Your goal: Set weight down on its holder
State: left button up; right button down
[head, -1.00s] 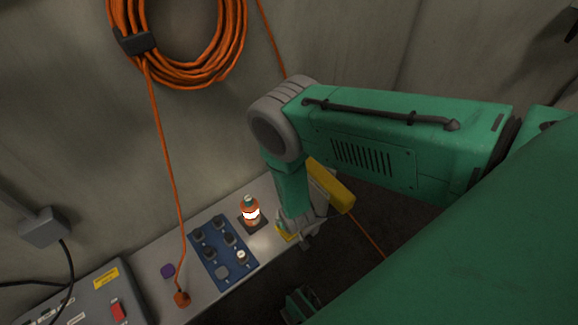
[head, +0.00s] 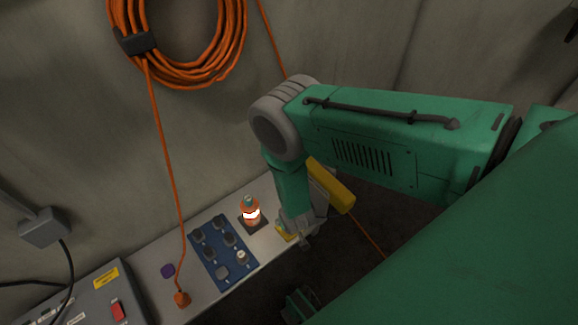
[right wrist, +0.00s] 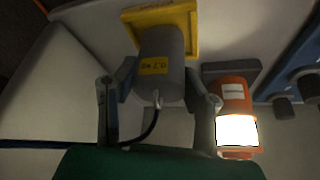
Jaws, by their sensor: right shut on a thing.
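The weight (right wrist: 162,62) is a grey cylinder with a yellow label, seen in the right wrist view. My right gripper (right wrist: 160,100) is shut on it, with one finger on each side. The weight's far end lies over the yellow square holder (right wrist: 185,18), inside its raised rim; I cannot tell whether it touches the holder's floor. In the head view the right gripper (head: 304,236) is low over the bench's front edge, next to the yellow holder (head: 284,236). The weight is mostly hidden there. My left gripper is not in view.
A yellow block (head: 332,187) is behind the gripper.

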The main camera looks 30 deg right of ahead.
jog(key=shift+w+f, duration=0.1)
jog(key=shift+f, duration=0.3)
dwell(1.3)
jog(key=c, duration=0.9)
grip_release()
jog(key=v, duration=1.2)
jog(key=shift+f, duration=0.1)
